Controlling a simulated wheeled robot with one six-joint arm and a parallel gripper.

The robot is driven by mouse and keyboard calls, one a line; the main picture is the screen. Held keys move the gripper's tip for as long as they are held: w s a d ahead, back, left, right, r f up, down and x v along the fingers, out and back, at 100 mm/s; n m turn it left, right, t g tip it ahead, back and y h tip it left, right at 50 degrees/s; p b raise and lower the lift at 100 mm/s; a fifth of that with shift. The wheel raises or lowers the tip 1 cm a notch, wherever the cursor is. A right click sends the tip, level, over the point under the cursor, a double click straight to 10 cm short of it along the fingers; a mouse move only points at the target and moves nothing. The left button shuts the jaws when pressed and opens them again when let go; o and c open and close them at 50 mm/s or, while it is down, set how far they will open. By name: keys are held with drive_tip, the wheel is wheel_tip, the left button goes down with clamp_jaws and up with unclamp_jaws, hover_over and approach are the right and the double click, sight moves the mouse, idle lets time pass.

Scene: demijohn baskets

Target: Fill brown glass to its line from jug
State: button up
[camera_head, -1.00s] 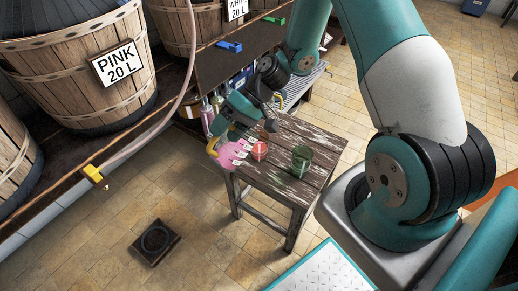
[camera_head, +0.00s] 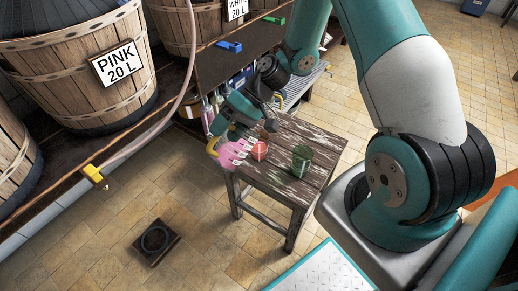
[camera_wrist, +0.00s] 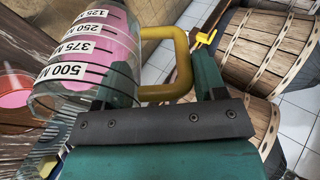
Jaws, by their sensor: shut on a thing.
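A clear jug (camera_head: 231,156) with pink liquid, a yellow handle and white scale labels is held tilted at the left edge of the small table. My gripper (camera_head: 221,135) is shut on its handle. The wrist view shows the jug (camera_wrist: 92,48) large at upper left, with the handle between the fingers of my gripper (camera_wrist: 165,72). A small glass with reddish-pink contents (camera_head: 260,151) stands just right of the jug; its surface shows at the wrist view's left edge. A brownish glass (camera_head: 271,125) stands behind it, partly hidden by my arm. No fill line is readable.
A green glass (camera_head: 301,161) stands farther right on the worn wooden table (camera_head: 275,182). Barrels, one labelled PINK 20 L (camera_head: 85,75), stand on a shelf at left with a hose and yellow tap (camera_head: 94,174). A dark square plate (camera_head: 156,242) lies on the floor.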

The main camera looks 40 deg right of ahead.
drive_tip(key=shift+a+r+h+p, duration=0.6)
drive_tip(key=shift+h+p, duration=0.2)
drive_tip(key=shift+p, duration=0.25)
drive_tip(key=shift+s+a+h+p, duration=0.15)
drive_tip(key=shift+a+h+p, duration=0.15)
drive_tip(key=shift+h+p, duration=0.25)
drive_tip(key=shift+a+f+t+h, duration=0.15)
drive_tip(key=shift+t+h, duration=0.15)
drive_tip(key=shift+h, duration=0.15)
drive_tip(key=shift+f, duration=0.2)
